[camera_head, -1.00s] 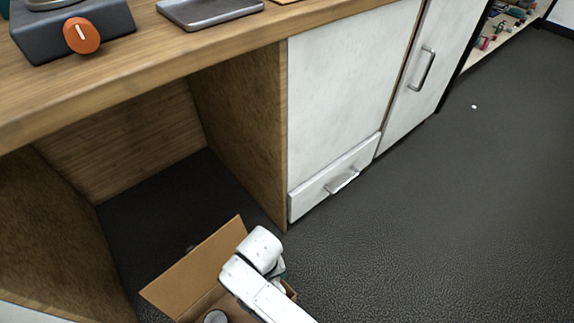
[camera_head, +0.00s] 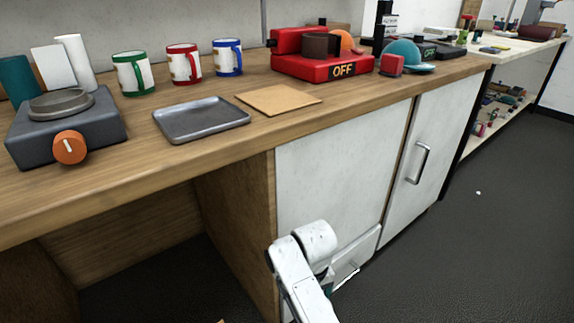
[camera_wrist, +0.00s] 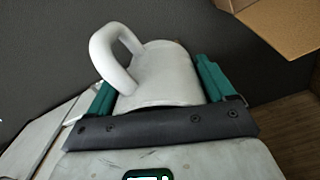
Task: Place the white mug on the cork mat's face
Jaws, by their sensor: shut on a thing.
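The white mug (camera_wrist: 165,75) is between the green fingers of my gripper (camera_wrist: 160,88) in the wrist view, with its handle towards the upper left. The gripper is shut on it. In the head view my white arm shows at the bottom centre, in front of the cabinet; the gripper and the mug are hidden there. The cork mat (camera_head: 278,99) is a flat tan square lying on the wooden counter. Its face is bare. It lies between the grey metal tray (camera_head: 202,119) and the red machine (camera_head: 322,62).
Mugs with green (camera_head: 133,74), red (camera_head: 183,64) and blue (camera_head: 228,57) trim stand behind the tray. A grey scale-like device (camera_head: 68,125) with an orange knob is at left. A cardboard box (camera_wrist: 275,22) shows at the wrist view's upper right. The counter's front edge (camera_head: 235,150) lies above my arm.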

